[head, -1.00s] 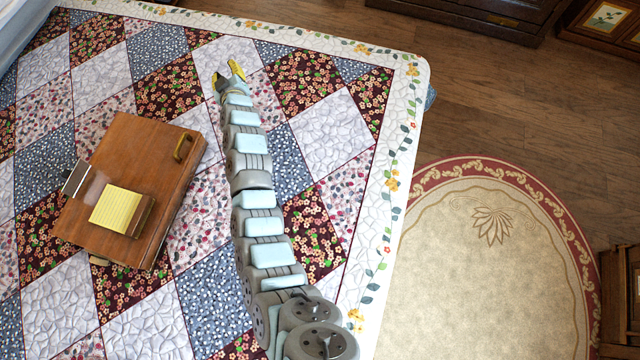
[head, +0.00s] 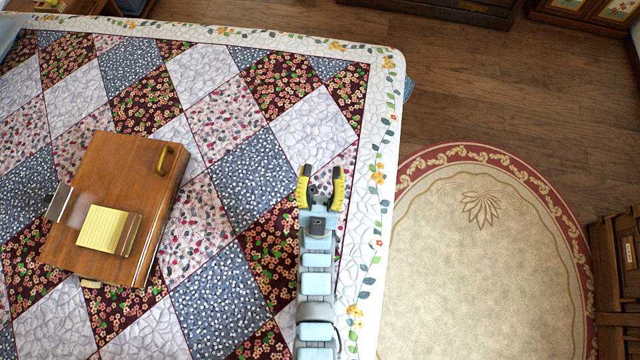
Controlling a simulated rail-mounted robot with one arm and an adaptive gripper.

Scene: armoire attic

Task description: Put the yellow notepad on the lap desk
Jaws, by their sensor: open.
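The yellow notepad (head: 103,228) lies on the brown wooden lap desk (head: 121,177), towards its lower part in the head view. The notepad has a brown strip along its right side. The lap desk rests on the patchwork quilt and has a brass handle (head: 163,160) near its upper right corner.
The quilted bed (head: 215,115) has a pale floral border along its right edge. A round rug (head: 490,265) lies on the wooden floor to the right. A metal plate (head: 60,202) sits at the lap desk's left edge. Dark furniture (head: 470,8) stands at the top.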

